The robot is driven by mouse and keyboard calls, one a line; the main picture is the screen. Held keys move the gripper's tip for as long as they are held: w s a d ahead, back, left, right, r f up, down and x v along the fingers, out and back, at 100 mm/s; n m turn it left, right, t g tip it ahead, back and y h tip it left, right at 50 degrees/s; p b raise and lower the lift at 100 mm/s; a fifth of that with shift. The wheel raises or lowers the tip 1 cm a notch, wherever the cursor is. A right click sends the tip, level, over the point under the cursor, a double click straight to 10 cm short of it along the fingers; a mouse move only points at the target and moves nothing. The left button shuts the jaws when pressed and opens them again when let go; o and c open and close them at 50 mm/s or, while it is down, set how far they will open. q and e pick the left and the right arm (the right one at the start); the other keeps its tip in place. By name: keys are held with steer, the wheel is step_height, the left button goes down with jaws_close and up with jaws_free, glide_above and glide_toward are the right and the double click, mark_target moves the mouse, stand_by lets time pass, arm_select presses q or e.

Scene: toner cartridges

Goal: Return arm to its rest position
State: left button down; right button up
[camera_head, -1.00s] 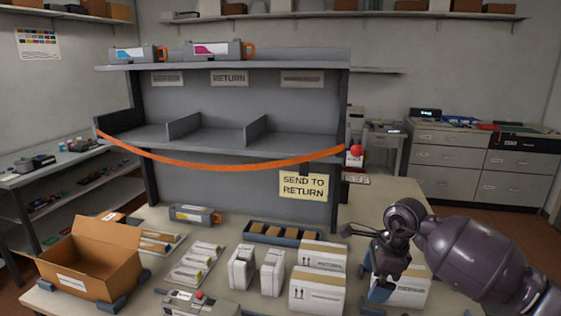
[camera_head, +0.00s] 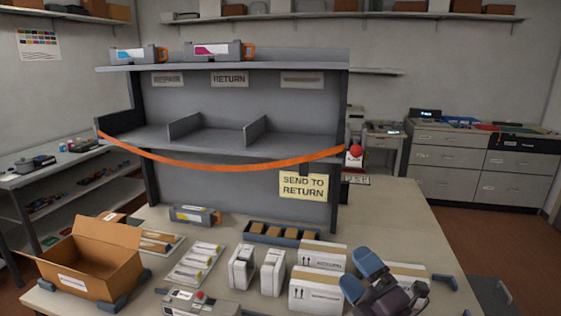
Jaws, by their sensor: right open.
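My right gripper (camera_head: 358,271) is at the lower right, over the front right part of the table (camera_head: 408,218). Its two blue-grey fingers are spread apart and point up and left. Nothing shows between them. It overlaps the right side of a white carton (camera_head: 318,292) and partly covers another carton (camera_head: 408,270) behind it; I cannot tell if it touches either. Most of my right arm is out of the picture. My left gripper is not in view.
A grey shelf unit (camera_head: 240,100) has two toner cartridges on top, and an orange strap (camera_head: 215,166) hangs across its front. An open cardboard box (camera_head: 95,262), white cartons and trays crowd the table front. The table's right rear part is clear.

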steer(key=s+d+f+m+g+h, duration=0.3)
steer(key=s+d+f+m+h, duration=0.3)
steer(key=m, duration=0.4)
steer(key=s+d+f+m+g+h, duration=0.2)
steer(key=s+d+f+m+h, duration=0.1)
steer(key=d+f+m+h, duration=0.45)
steer(key=s+f+m+g+y, duration=0.1)
steer(key=s+f+m+g, duration=0.3)
steer(key=s, duration=0.5)
steer(key=s+f+m+g, duration=0.35)
steer(key=s+g, duration=0.25)
steer(key=s, duration=0.3)
steer(key=w+f+t+b, duration=0.3)
steer(key=f+b, duration=0.2)
steer(key=f, duration=0.5)
steer(key=w+f+t+b, duration=0.3)
steer(key=f+t+b, duration=0.1)
steer(key=f, duration=0.7)
steer(key=shift+y+b, duration=0.45)
steer(key=shift+b, duration=0.05)
